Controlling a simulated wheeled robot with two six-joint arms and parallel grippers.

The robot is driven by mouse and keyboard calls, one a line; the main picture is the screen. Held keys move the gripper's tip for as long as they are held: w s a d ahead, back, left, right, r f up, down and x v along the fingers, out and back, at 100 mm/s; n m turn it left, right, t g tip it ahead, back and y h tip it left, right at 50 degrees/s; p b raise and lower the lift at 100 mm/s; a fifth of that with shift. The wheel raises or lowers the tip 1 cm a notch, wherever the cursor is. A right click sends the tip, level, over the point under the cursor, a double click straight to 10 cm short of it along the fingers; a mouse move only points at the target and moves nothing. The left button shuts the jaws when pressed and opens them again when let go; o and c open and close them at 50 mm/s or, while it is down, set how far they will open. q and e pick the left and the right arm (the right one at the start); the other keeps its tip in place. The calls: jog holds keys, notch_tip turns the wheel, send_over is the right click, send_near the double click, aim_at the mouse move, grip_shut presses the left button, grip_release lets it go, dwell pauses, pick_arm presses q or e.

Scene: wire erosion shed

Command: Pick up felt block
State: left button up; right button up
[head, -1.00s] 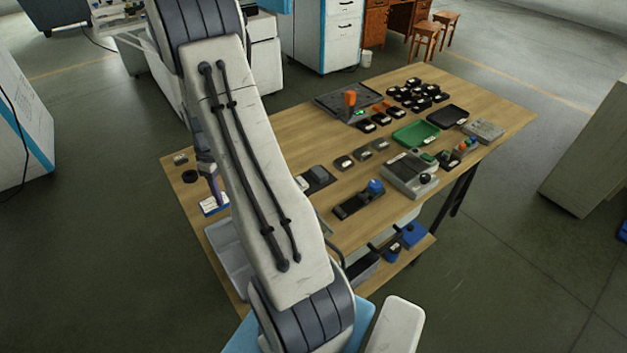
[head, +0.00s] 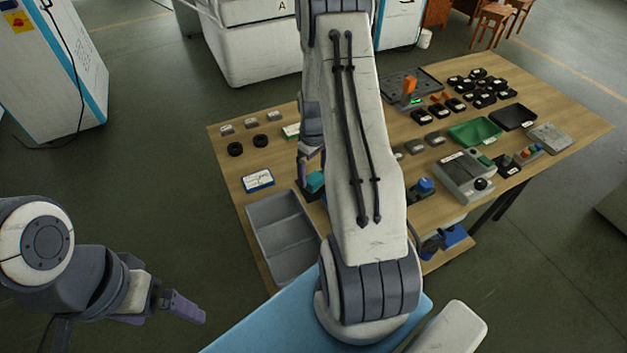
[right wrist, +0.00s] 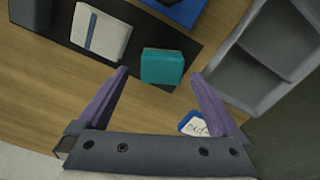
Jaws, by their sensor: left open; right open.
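A teal block (right wrist: 162,67), which looks like the felt block, sits at the edge of a dark mat (right wrist: 145,30) on the wooden table in the right wrist view. A bit of it shows beside my right arm in the head view (head: 316,181). My right gripper (right wrist: 160,75) is open, with its purple fingers pointing at the block, one to each side of it in the picture. No contact shows. In the head view my arm mostly hides this gripper. My left gripper (head: 187,307) is off the table at lower left, with purple fingers.
A white block with a dark band (right wrist: 101,32) and a blue item (right wrist: 178,10) are close to the teal block. A grey divided bin (head: 250,222) stands along the table's near left edge, by a blue-edged card (head: 258,180). Black rings (head: 235,149) lie farther back.

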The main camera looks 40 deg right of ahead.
aim_at(314, 177)
jog(key=f, duration=0.3)
jog(key=shift+s+f, duration=0.2)
jog(key=shift+c, duration=0.3)
jog(key=c, duration=1.3)
jog(key=shift+r, duration=0.1)
